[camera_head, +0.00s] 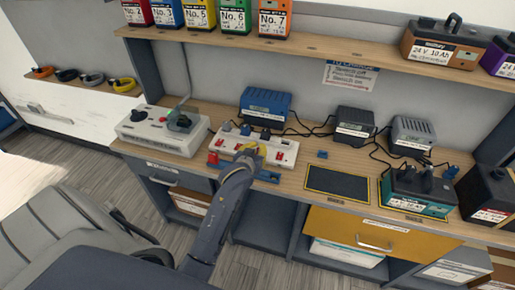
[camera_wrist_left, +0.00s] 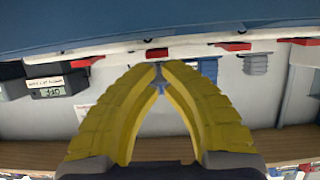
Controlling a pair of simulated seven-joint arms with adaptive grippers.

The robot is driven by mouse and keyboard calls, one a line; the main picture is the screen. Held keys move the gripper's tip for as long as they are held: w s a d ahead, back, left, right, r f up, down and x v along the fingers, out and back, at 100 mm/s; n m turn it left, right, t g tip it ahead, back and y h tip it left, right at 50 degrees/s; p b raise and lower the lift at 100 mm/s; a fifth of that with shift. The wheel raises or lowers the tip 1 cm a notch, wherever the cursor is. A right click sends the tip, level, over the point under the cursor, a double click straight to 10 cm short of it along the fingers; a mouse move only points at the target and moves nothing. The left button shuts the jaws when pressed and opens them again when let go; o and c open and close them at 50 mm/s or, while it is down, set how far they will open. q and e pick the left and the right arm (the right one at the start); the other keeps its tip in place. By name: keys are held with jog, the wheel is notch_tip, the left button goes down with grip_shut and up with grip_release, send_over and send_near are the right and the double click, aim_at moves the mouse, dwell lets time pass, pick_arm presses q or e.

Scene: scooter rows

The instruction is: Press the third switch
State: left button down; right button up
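A white power strip (camera_head: 228,143) lies on the wooden bench, with several red switches along it and plugs in some sockets. My left gripper (camera_head: 256,151) has yellow fingers and is over the front middle of the strip, hiding part of it. In the left wrist view my yellow fingers (camera_wrist_left: 161,66) come together at their tips with nothing held between them. A red switch (camera_wrist_left: 156,54) shows just beyond the tips, with another red switch (camera_wrist_left: 234,46) to its right. Whether the tips touch a switch I cannot tell. My right gripper is not in view.
Black chargers and cables lie to the right. A dark outlined mat (camera_head: 337,183) is bare. A shelf of batteries hangs above.

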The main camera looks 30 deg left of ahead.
pick_arm(q)
jog(key=shift+s+d+f, duration=0.15)
jog(key=shift+s+f, duration=0.1)
jog(key=shift+f, duration=0.25)
jog(key=shift+r, duration=0.1)
jog(key=shift+w+r, duration=0.1)
jog(key=shift+w, duration=0.15)
jog(key=shift+w+a+r, duration=0.25)
jog(key=shift+w, duration=0.25)
jog(key=shift+r, duration=0.55)
jog(key=r, duration=0.1)
jog(key=s+r, duration=0.1)
jog(key=r, duration=0.1)
jog(key=shift+s+d, duration=0.15)
jog(key=s+d+r, duration=0.1)
jog(key=s+d, duration=0.1)
jog(key=s, duration=0.7)
